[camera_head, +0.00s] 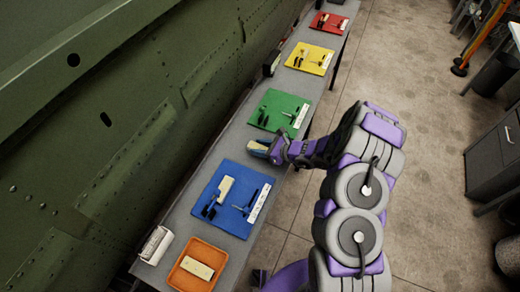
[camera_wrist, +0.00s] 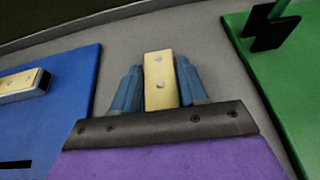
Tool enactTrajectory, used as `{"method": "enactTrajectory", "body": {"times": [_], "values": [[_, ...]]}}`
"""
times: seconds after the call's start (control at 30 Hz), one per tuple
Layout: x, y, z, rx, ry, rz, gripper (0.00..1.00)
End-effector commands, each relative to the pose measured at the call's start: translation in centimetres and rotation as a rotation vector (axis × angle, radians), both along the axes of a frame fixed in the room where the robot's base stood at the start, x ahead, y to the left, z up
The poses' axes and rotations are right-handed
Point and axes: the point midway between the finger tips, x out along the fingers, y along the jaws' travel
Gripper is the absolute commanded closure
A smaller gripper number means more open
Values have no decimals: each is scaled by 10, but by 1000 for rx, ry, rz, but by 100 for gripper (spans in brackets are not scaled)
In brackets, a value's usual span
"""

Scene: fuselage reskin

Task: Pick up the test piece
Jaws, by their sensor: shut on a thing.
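The test piece appears as a pale yellow block (camera_wrist: 160,82) with small round fastener heads on its face. It sits between the two blue fingers of my gripper (camera_wrist: 161,88) in the wrist view. The fingers are shut on its sides. In the head view my gripper (camera_head: 264,148) is over the grey bench between the blue and green mats, with the block's pale end (camera_head: 256,145) showing at its tip. The block's lower part is hidden by the gripper. I cannot tell whether it touches the bench.
The grey bench (camera_head: 232,143) runs along the green fuselage (camera_head: 90,130). On it lie a blue mat (camera_head: 208,222) with a similar block and tools, green (camera_head: 275,99), yellow (camera_head: 303,52) and red mats, and an orange tray (camera_head: 181,281) holding a pale block.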

Motion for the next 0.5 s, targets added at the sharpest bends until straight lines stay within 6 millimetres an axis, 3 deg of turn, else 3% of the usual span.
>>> {"method": "enactTrajectory", "body": {"times": [0.1,0.5], "values": [[-1,0,-1,0,2,1,89],[-1,0,8,1,0,1,89]]}}
